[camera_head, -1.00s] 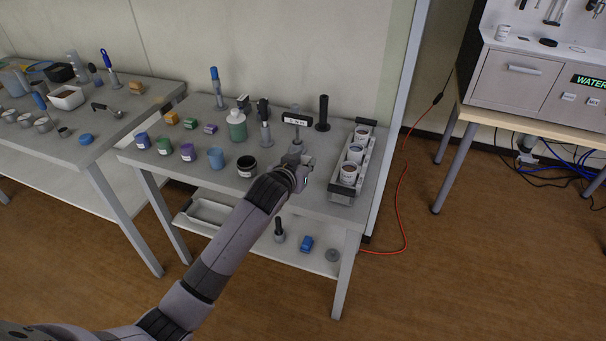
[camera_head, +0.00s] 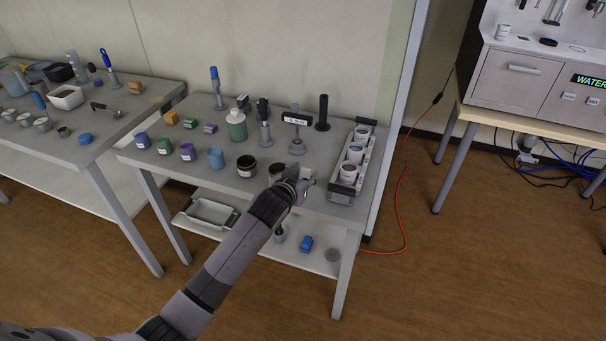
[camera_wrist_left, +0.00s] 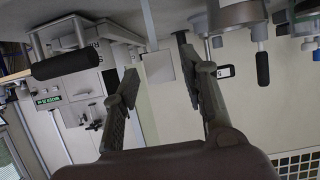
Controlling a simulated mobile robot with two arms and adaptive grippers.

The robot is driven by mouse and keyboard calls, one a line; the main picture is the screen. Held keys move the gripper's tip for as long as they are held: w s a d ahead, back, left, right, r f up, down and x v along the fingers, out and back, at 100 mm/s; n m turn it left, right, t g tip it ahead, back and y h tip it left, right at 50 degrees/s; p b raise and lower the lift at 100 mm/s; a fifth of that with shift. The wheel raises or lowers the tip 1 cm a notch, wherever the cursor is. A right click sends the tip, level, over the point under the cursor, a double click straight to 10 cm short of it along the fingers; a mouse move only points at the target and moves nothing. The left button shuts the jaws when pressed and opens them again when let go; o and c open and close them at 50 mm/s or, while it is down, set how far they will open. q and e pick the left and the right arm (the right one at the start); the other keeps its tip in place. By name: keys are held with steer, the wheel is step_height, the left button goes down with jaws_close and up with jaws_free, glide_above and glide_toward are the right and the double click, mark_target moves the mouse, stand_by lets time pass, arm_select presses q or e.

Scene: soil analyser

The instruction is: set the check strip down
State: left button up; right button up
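My left gripper (camera_head: 306,178) is over the front edge of the middle table, to the left of the cup tray. In the left wrist view its two fingers (camera_wrist_left: 157,62) are apart. A pale square piece (camera_wrist_left: 158,67) with a thin pale stem shows between the fingertips, with gaps on both sides; it may be the check strip, but I cannot tell whether it is near or behind them. A stand (camera_head: 297,145) with a dark bar and white label (camera_head: 297,119) on top is just beyond the gripper. My right gripper is not in view.
The tray (camera_head: 341,196) of white cups is close to the right of the gripper. A dark jar (camera_head: 247,166), blue cup (camera_head: 216,158) and green bottle (camera_head: 237,125) stand to the left. A black upright handle (camera_head: 322,112) is behind. The lower shelf holds a blue item (camera_head: 306,243).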

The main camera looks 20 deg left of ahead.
arm_select(q)
steer(key=shift+r, duration=0.1)
steer(key=shift+s+r, duration=0.1)
steer(key=shift+s, duration=0.05)
steer(key=v, duration=1.1)
steer(key=shift+s+a+r, duration=0.1)
steer(key=shift+s+r, duration=0.1)
steer(key=shift+s, duration=0.1)
steer(key=s+a+f+g, duration=0.1)
steer(key=s+f+g, duration=0.3)
steer(key=f, duration=1.2)
steer(key=s+a+f+g, duration=0.15)
steer(key=s+f, duration=0.45)
steer(key=f, duration=1)
steer(key=s+f+m+g, duration=0.1)
steer(key=s+f+g, duration=0.3)
steer(key=s+f, duration=1.4)
steer(key=s+f+g, duration=0.1)
steer(key=s+f, duration=0.1)
steer(key=s, duration=0.4)
steer(key=s+f+g, duration=0.1)
steer(key=s, duration=0.6)
steer(key=s+f+m+g, duration=0.1)
steer(key=s+f, duration=0.1)
steer(key=s, duration=0.5)
steer(key=shift+s+a+f, duration=0.1)
steer(key=shift+a+f, duration=0.1)
steer(key=shift+f, duration=0.1)
